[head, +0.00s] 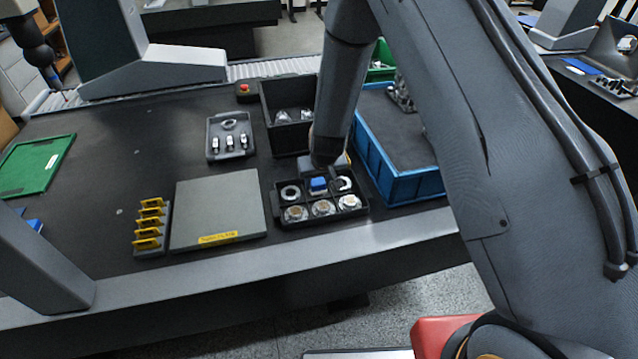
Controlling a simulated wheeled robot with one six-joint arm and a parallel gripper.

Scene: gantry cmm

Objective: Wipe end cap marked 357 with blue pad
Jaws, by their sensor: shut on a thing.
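A black divided tray (279,221) at the front of the table holds round metal parts in its compartments. The front row has three end caps: left (296,213), middle (323,208) and right (349,202). The back row shows ring-like parts at left (291,192) and right (342,184). No number can be read, so I cannot tell which cap is 357. My gripper (319,174) points down over the back middle of the tray, shut on the blue pad (318,184). The fingertips are small and partly hidden. I cannot tell whether the pad touches anything below.
A grey plate (217,208) and a rack of yellow pieces (151,226) lie left of the tray. Behind stand a small grey tray (230,152) and a black bin (290,138). A blue crate (408,188) is close on the right. The table's left middle is mostly clear.

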